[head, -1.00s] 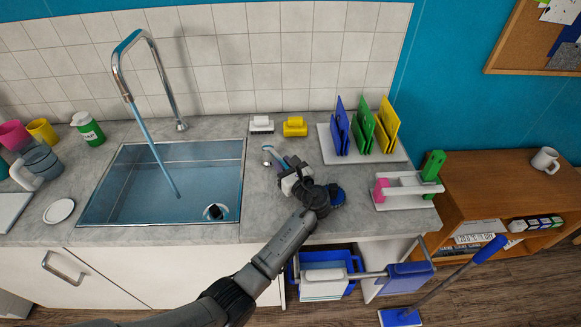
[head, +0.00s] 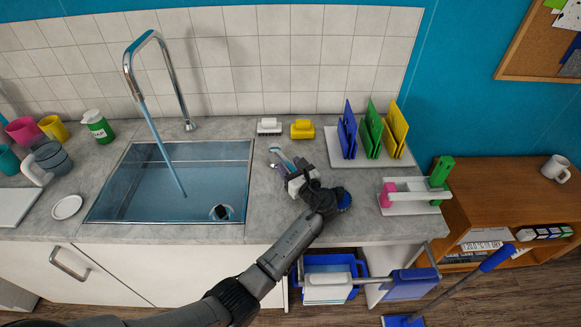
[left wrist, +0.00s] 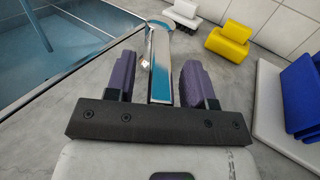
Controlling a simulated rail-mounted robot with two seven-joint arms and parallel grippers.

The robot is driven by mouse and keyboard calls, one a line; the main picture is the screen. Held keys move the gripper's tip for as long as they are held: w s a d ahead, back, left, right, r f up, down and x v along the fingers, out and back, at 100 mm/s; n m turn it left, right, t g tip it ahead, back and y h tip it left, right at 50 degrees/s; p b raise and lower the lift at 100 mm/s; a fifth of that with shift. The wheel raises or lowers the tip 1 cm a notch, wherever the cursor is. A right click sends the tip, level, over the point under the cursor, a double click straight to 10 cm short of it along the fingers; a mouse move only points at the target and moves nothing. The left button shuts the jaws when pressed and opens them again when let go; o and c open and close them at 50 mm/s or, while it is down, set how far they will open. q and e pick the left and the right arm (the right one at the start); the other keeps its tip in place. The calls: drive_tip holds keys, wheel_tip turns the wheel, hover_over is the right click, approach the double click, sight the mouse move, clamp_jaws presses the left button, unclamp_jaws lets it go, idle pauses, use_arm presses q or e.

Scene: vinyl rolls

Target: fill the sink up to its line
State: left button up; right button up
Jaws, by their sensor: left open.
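The sink (head: 130,199) holds blue water. A blue stream (head: 164,150) runs from the tall chrome tap (head: 177,82) into it. A dark round drain fitting (head: 221,212) shows at the sink's front right. I cannot make out a fill line clearly. A slim chrome-and-blue handle (left wrist: 160,62) stands on the counter right of the sink; it also shows in the head view (head: 276,151). My left gripper (head: 287,168) is at this handle. In the left wrist view, its purple fingers (left wrist: 160,82) are open, one on each side of the handle, with gaps visible. My right gripper is out of view.
A white brush (head: 269,127) and a yellow one (head: 302,129) lie behind the handle. A rack with blue, green and yellow boards (head: 372,131) stands to the right. Cups (head: 52,128), a green-white bottle (head: 98,126) and a saucer (head: 67,207) are left of the sink.

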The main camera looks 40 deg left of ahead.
use_arm(q)
drive_tip(key=b+v, duration=0.2)
drive_tip(key=v, duration=1)
drive_tip(key=shift+d+b, duration=0.1)
drive_tip(key=shift+b, duration=0.25)
drive_tip(key=shift+s+d, duration=0.3)
drive_tip(key=shift+d, duration=0.4)
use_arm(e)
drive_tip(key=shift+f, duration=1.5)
use_arm(q)
drive_tip(key=shift+c, duration=0.4)
